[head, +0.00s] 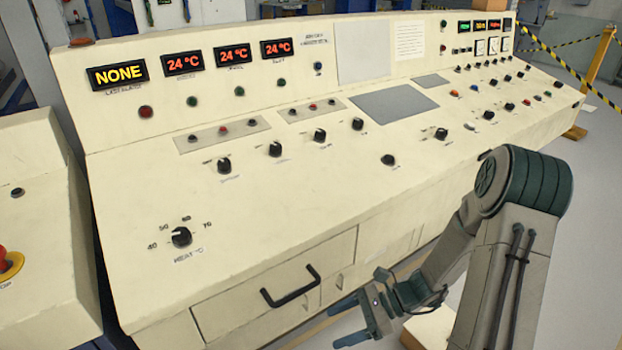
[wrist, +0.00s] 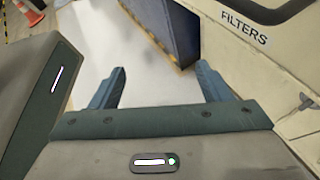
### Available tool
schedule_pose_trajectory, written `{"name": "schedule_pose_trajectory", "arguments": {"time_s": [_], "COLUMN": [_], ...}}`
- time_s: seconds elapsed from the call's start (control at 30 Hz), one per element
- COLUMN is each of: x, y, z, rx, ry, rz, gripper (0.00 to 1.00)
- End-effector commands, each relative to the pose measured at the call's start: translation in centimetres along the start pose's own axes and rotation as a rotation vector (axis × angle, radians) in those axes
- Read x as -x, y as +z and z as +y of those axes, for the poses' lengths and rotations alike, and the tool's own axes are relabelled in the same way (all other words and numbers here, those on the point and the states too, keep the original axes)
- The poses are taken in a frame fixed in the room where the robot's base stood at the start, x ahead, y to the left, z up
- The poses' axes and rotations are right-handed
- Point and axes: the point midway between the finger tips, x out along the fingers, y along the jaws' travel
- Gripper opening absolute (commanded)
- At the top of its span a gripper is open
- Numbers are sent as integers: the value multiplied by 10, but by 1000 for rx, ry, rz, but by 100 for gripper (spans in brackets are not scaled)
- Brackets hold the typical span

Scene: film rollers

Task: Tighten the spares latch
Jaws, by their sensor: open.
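No latch with a readable spares label shows in either view. In the wrist view, a small metal latch (wrist: 306,102) sits on a cream panel at the right edge, below the word FILTERS (wrist: 244,29). My gripper (head: 346,322) is low in front of the console, right of the black drawer handle (head: 291,286). In the wrist view my gripper (wrist: 160,70) is open, with nothing between its two blue-grey fingers. The fingers are apart from the panel and latch.
The cream console (head: 130,200) carries several knobs and displays. A red emergency button (head: 8,260) is at the far left. A dark blue slab (wrist: 168,30) with a yellow-striped edge stands beyond my fingers. A yellow-black barrier (head: 597,62) is at the back right.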

Motion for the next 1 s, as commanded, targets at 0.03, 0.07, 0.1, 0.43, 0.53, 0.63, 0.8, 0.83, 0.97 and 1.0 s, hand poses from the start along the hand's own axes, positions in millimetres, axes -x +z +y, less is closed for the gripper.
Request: {"name": "schedule_pose_trajectory", "arguments": {"time_s": [0.03,0.07,0.1,0.43,0.53,0.63,0.8,0.83,0.97,1.0], "x": [9,12,17,64,79,95,122,127,149,155], "y": [16,22,30,93,112,131,164,169,195,202], "z": [7,11,16,57,69,80,99,102,116,120], "rx": [68,107,160,587,712,837,1043,1080,1229,1271], "ry": [23,37,59,223,271,316,390,404,454,470], "rz": [57,88,129,468,567,668,839,868,999,1036], "gripper": [71,71,71,71,71,71,71,71,71,71]}}
